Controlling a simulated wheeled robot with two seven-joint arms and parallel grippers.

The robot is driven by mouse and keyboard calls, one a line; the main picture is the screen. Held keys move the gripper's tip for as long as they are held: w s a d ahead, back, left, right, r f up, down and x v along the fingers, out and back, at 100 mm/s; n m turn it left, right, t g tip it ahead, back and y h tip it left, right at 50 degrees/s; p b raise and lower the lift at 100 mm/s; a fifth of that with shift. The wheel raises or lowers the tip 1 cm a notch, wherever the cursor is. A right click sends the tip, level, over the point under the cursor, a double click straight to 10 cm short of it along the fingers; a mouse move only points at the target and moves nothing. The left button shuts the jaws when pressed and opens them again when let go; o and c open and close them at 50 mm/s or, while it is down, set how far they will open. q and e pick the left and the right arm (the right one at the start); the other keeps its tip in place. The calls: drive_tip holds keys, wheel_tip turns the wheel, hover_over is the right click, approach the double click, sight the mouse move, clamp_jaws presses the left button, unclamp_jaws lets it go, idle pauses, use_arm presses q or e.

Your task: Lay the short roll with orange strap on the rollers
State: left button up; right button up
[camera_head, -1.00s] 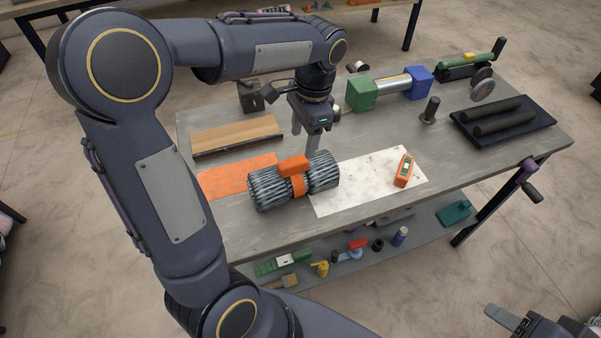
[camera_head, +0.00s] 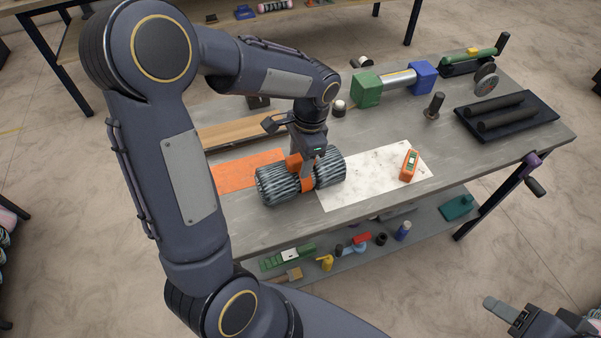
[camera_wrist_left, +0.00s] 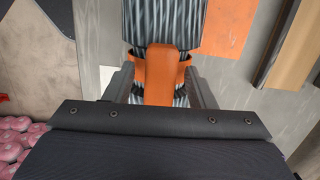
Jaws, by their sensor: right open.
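The short roll (camera_head: 277,186) is grey and striped, with an orange strap around its middle. It lies on the table between an orange sheet and a white speckled sheet. My left gripper (camera_head: 307,175) is down at the strap, one finger on either side of it. In the left wrist view the orange strap (camera_wrist_left: 160,72) sits between the two fingers; whether they press on it I cannot tell. The two dark rollers (camera_head: 500,113) lie in a black tray (camera_head: 545,121) at the table's right end. My right gripper (camera_head: 492,305) is open and empty at the lower right, off the table.
An orange device (camera_head: 410,166) lies on the white sheet (camera_head: 345,188). A wooden board (camera_head: 240,131) lies behind the orange sheet (camera_head: 230,174).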

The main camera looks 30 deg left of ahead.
use_arm(q)
drive_tip(key=c, duration=1)
clamp_jaws()
drive_tip(key=shift+s+d+f, duration=0.1)
drive_tip(key=shift+s+f, duration=0.05)
